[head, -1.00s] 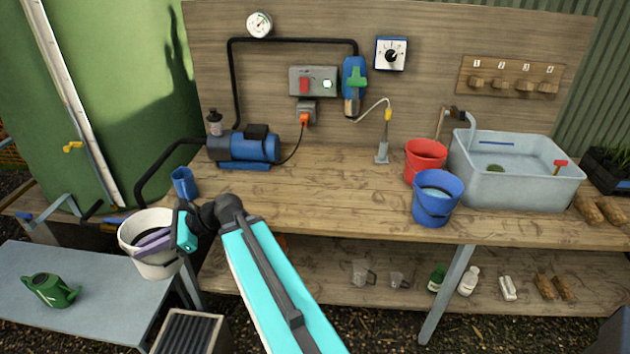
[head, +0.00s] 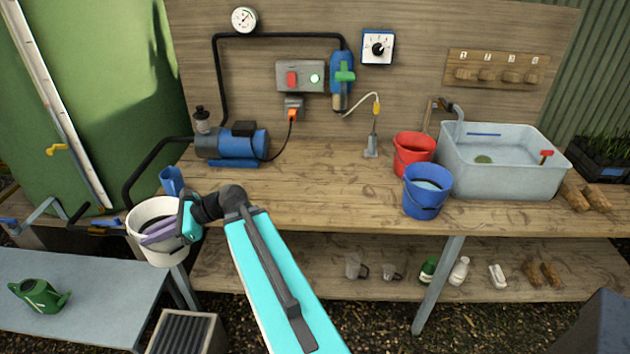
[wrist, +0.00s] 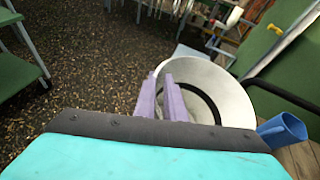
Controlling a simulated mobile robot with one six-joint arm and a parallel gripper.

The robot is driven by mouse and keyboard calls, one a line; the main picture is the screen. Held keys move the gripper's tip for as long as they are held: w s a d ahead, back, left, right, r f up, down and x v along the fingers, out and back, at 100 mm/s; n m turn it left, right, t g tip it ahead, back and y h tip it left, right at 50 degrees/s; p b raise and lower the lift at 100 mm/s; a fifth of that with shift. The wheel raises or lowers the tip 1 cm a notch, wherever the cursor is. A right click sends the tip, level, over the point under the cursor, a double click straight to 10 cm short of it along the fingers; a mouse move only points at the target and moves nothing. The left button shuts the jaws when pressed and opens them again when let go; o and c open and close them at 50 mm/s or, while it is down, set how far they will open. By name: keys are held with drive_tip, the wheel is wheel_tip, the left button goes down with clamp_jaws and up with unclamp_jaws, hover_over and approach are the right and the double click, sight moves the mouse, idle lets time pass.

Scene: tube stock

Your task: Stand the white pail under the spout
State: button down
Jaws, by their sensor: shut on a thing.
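The white pail (head: 168,252) is at the left end of the workbench, in front of its edge, and looks upright with its dark inside showing. My gripper (head: 160,232) is shut on the pail, its purple fingers across the rim. In the wrist view the fingers (wrist: 172,100) reach the near side of the pail's rim (wrist: 238,98). A thin spout with a yellow piece (head: 376,108) rises from a small grey stand on the bench, and a curved grey spout (head: 459,118) hangs over the sink. I cannot tell which spout is meant.
A blue cup (head: 172,181) stands close behind the pail. A blue pump (head: 232,145) is farther back. The bench middle (head: 300,190) is clear. A watering can (head: 38,295) is on the grey table.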

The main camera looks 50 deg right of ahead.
drive_tip(key=s+d+m+t+h+p, duration=0.2)
drive_tip(key=d+m+h, duration=0.1)
drive_tip(key=d, duration=1.1)
drive_tip(key=s+d+m+h+p, duration=0.1)
drive_tip(key=s+d+m+h, duration=0.1)
drive_tip(key=s+d, duration=0.4)
drive_tip(key=s+d+m+t+h+p, duration=0.1)
drive_tip(key=s+d, duration=0.6)
drive_tip(key=d, duration=0.9)
drive_tip(key=s+d+m+t+h+p, duration=0.1)
drive_tip(key=s+d+m+h, duration=0.2)
drive_tip(key=s+d, duration=0.4)
drive_tip(key=d+h, duration=0.1)
drive_tip(key=d, duration=0.3)
drive_tip(key=shift+m+h+p, duration=0.4)
drive_tip(key=shift+w+d+f, duration=0.1)
drive_tip(key=shift+w+d, duration=0.1)
drive_tip(key=shift+d, duration=0.05)
drive_tip(key=w+d+f+b, duration=0.1)
drive_tip(key=w+d+f, duration=0.1)
drive_tip(key=w+d, duration=0.6)
drive_tip(key=shift+d+f+b, duration=0.3)
drive_tip(key=shift+d, duration=1.25)
drive_tip(key=shift+s+f, duration=0.1)
drive_tip(key=shift+f, duration=0.15)
